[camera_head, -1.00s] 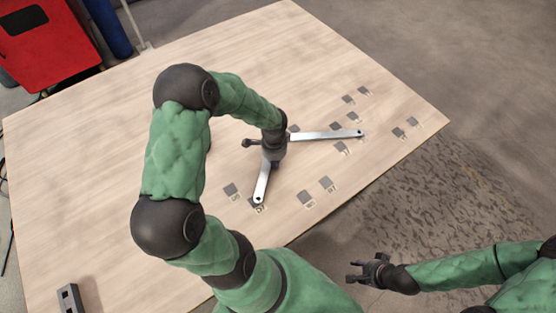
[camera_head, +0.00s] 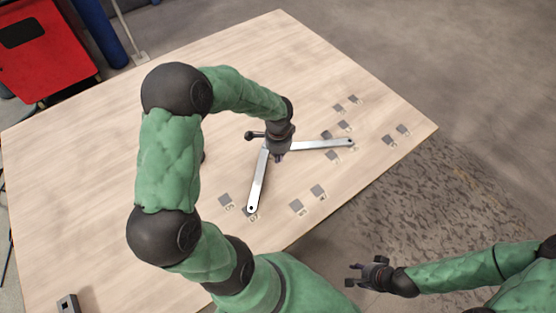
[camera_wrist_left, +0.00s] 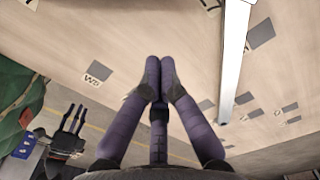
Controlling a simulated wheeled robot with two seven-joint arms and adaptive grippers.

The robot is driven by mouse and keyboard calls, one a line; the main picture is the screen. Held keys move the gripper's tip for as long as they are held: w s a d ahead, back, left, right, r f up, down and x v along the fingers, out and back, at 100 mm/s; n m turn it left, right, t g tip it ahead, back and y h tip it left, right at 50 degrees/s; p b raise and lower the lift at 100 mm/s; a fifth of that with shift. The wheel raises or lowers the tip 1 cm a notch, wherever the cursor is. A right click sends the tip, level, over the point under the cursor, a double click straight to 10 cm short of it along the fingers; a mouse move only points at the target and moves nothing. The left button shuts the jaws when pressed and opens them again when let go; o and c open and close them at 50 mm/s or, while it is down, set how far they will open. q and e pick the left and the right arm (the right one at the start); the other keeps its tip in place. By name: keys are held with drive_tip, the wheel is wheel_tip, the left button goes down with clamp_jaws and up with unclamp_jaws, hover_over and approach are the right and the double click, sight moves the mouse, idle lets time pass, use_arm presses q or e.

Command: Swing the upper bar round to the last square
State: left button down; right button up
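Two flat silver bars form a V in the head view. One bar (camera_head: 257,185) points toward the near edge, its holed end over a grey square; the other bar (camera_head: 325,144) points right, its holed end near other squares. Their meeting point is hidden behind my left gripper (camera_head: 279,157), so I cannot tell which bar lies on top. In the left wrist view, the left fingers (camera_wrist_left: 159,75) are together with nothing visible between them, and one bar (camera_wrist_left: 234,65) lies apart to their right. My right gripper (camera_head: 358,274) is open and empty, off the table's near edge.
Labelled grey squares, such as one near the front edge (camera_head: 318,191) and one at the right (camera_head: 389,141), lie in pairs on the wooden table (camera_head: 90,170). A dark block (camera_head: 68,304) sits at the lower left. The table's left half is mostly clear.

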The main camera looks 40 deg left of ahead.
use_arm(q)
drive_tip(key=r, duration=0.1)
drive_tip(key=m+p, duration=0.5)
drive_tip(key=m, duration=0.2)
approach(240, 173)
wheel_tip(240, 173, down, 7)
drive_tip(key=b, duration=0.4)
drive_tip(key=shift+s+f+b, duration=0.1)
drive_tip(key=shift+f+b, duration=0.1)
drive_tip(key=shift+b, duration=0.2)
drive_tip(key=d, duration=0.2)
drive_tip(key=w+d+b, duration=0.1)
drive_tip(key=shift+w+r, duration=0.1)
drive_tip(key=shift+r, duration=0.15)
drive_tip(key=shift+w+d, duration=0.15)
drive_tip(key=shift+d, duration=0.2)
drive_tip(key=shift+w+d, duration=0.35)
drive_tip(key=shift+d, duration=0.5)
drive_tip(key=shift+r, duration=0.1)
